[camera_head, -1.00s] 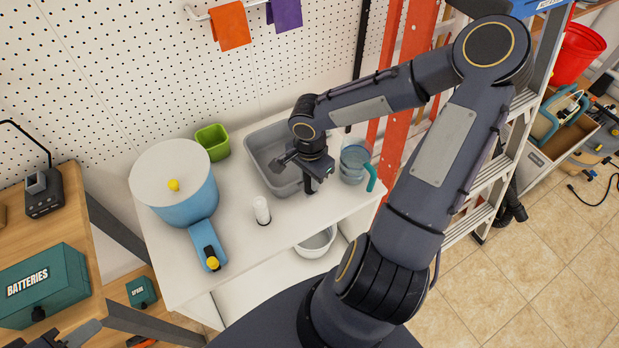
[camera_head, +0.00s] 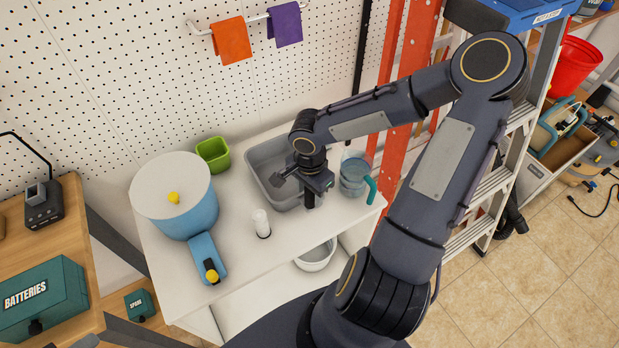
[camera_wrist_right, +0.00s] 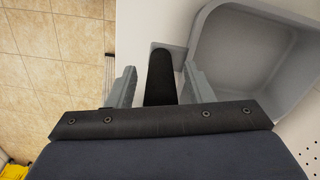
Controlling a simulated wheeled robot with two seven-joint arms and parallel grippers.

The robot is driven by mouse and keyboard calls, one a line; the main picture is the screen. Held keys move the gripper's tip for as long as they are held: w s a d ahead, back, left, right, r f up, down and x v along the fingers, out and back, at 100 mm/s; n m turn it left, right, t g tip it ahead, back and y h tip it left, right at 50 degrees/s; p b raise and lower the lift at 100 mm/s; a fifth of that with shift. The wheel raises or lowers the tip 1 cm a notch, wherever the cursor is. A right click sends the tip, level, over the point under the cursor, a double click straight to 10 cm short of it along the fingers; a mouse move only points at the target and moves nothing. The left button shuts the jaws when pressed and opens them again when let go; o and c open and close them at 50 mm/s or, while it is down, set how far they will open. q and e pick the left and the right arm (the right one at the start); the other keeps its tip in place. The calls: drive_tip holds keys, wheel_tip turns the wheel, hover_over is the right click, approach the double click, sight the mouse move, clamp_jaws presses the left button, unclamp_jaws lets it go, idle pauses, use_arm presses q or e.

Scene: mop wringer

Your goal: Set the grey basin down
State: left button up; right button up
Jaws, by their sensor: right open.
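The grey basin (camera_head: 266,152) sits on the white table (camera_head: 190,275), against the pegboard side. It also shows in the right wrist view (camera_wrist_right: 240,60), and looks empty where visible. My right gripper (camera_head: 309,198) is at the basin's near right side, partly hiding it. In the right wrist view my right gripper (camera_wrist_right: 158,85) is open, its fingers on either side of a black handle (camera_wrist_right: 160,75) at the basin's side. I cannot tell whether either finger touches the handle. A dark part at the lower left edge may be my left gripper (camera_head: 85,341); its jaws are not clear.
A clear jug with a teal handle (camera_head: 355,175) stands close on the right. A white bowl (camera_head: 316,258) is on the lower shelf.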

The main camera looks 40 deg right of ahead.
wheel_tip(320, 180, up, 12)
drive_tip(key=shift+f+p, duration=0.2)
drive_tip(key=shift+p, duration=0.7)
drive_tip(key=s+a+r+n+t+y, duration=0.3)
drive_tip(key=s+a+r+n+t, duration=0.2)
drive_tip(key=s+a+r+n, duration=0.3)
drive_tip(key=s+n, duration=0.3)
drive_tip(key=n, duration=0.3)
drive_tip(key=shift+s+a+n+t+y, duration=0.15)
drive_tip(key=shift+s+n+t+y, duration=0.15)
drive_tip(key=shift+s+y, duration=0.1)
drive_tip(key=shift+r, duration=0.1)
